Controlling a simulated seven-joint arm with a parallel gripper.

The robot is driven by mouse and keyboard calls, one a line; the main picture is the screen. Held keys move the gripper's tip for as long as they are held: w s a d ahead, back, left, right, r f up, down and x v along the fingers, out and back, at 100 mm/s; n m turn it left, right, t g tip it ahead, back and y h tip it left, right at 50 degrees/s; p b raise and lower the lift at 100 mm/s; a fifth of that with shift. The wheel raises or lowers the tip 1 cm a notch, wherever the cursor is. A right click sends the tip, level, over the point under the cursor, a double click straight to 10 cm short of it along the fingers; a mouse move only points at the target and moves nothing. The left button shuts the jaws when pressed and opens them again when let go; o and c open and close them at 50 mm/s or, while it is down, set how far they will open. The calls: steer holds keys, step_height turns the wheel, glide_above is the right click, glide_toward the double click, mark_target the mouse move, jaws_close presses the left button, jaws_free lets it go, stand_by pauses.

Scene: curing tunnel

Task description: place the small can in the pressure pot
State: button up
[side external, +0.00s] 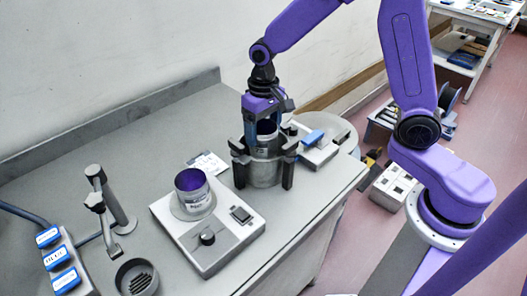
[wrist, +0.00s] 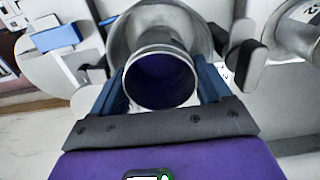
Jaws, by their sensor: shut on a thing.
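My gripper (side external: 265,132) points down over the grey metal pressure pot (side external: 264,174) at the back right of the bench. It is shut on a small open metal can (side external: 267,127) with a dark purple inside. In the wrist view the can (wrist: 160,80) sits upright between the two blue fingers, and the wider pot (wrist: 197,32) surrounds its far side. The can's lower part is hidden, so I cannot tell how deep it is or whether it touches the pot. Dark upright clamps stand around the pot.
A larger labelled can (side external: 192,190) with purple contents stands on a white plate device (side external: 209,240) left of the pot. A box with a blue part (side external: 313,139) lies close right of the pot. A tap-like stand (side external: 106,205) and blue-labelled switches (side external: 57,259) are at left.

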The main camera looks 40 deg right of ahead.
mark_target(264, 147)
steer(key=shift+f, duration=3)
steer(key=shift+f, duration=0.15)
steer(key=o, duration=0.9)
step_height(264, 147, up, 12)
steer(key=s+d+n, duration=0.1)
steer(key=s+n, duration=0.3)
steer(key=s, duration=0.5)
steer(key=s+d+n, duration=0.2)
steer(key=s+n, duration=0.2)
steer(key=s, duration=0.4)
steer(key=s+d+n, duration=0.1)
steer(key=s+n, duration=0.3)
steer(key=s, duration=0.5)
steer(key=shift+s+d+r+n, duration=0.3)
steer(key=shift+s+d, duration=0.05)
